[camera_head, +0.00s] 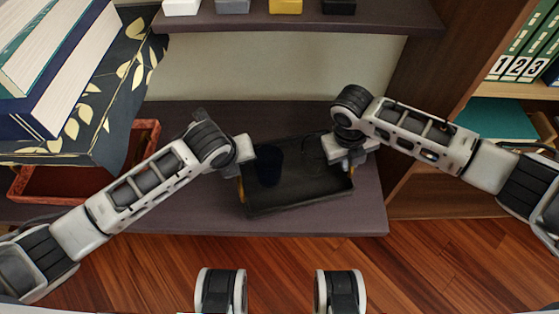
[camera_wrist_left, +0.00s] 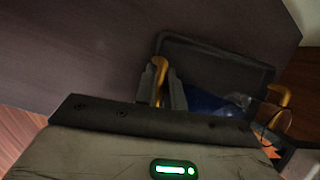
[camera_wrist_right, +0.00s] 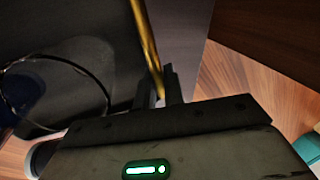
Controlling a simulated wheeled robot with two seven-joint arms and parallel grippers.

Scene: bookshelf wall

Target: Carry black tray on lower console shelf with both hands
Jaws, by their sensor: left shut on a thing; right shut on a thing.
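The black tray (camera_head: 310,190) with gold handles is over the lower console shelf (camera_head: 200,218); I cannot tell whether it touches the shelf. A dark blue cup-like thing (camera_head: 268,165) stands in it, and a faint clear rounded outline shows beside it. My left gripper (camera_head: 241,178) is shut on the tray's left handle, a gold bar (camera_wrist_left: 160,72) in the left wrist view. My right gripper (camera_head: 349,166) is shut on the right handle, a gold bar (camera_wrist_right: 146,42) in the right wrist view. The fingertips are partly hidden in the head view.
An upper shelf (camera_head: 300,20) with small blocks runs above. At left, books (camera_head: 60,60) rest on a leaf-patterned dark box (camera_head: 125,80), near a red tray (camera_head: 145,135). A wooden bookcase with green binders (camera_head: 520,55) stands at right. Wood floor (camera_head: 285,255) lies in front.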

